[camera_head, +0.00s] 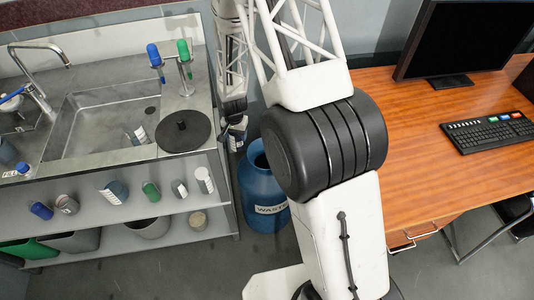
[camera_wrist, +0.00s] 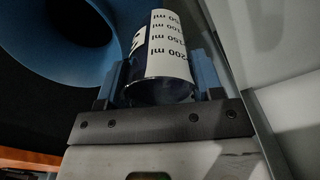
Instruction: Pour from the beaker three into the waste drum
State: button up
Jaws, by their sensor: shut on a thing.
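My gripper (camera_wrist: 162,88) is shut on a clear beaker with a white label (camera_wrist: 170,45), which has printed volume marks. In the wrist view the marks read upside down, and the beaker lies between the two blue fingers. In the head view the held beaker (camera_head: 238,133) is just above and left of the waste drum's mouth. The blue waste drum (camera_head: 262,190), labelled WASTE, stands on the floor between the sink unit and the desk. Its open mouth is partly hidden by my arm. Its wide blue rim (camera_wrist: 98,75) shows beside the beaker in the wrist view. The beaker's number and contents cannot be made out.
The sink counter (camera_head: 190,110) is close on the left, with a round black plate (camera_head: 184,131) and a stand of blue and green handled tools (camera_head: 184,65). Several containers stand on the shelf (camera_head: 120,210) below. A wooden desk (camera_head: 420,130) is on the right.

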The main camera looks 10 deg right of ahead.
jog(key=shift+r, duration=1.75)
jog(key=w+d+f+n, duration=0.2)
jog(key=w+d+n, duration=0.3)
jog(key=w+d, duration=0.9)
jog(key=shift+w+d, duration=0.2)
jog(key=shift+w, duration=0.45)
